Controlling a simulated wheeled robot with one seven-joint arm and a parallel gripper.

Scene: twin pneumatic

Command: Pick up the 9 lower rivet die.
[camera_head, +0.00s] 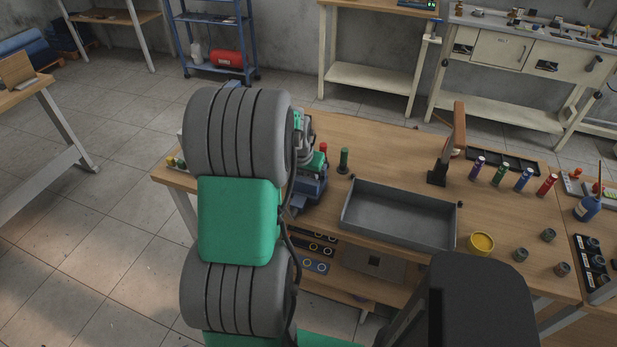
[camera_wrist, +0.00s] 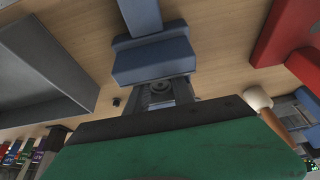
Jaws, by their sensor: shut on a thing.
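A blue-grey machine (camera_wrist: 155,62) is right beside the fingertips. I cannot tell whether the die touches it. In the head view that machine (camera_head: 309,192) stands on the workbench, and my arm hides the left part of it and most of the gripper.
A grey metal tray (camera_head: 372,228) lies right of the machine. A green-handled tool (camera_head: 344,160) stands behind the tray. A bracket stand (camera_head: 438,176), several coloured bottles (camera_head: 501,174) and a yellow tin (camera_head: 481,242) are further right. A red part (camera_wrist: 285,35) is close by in the wrist view.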

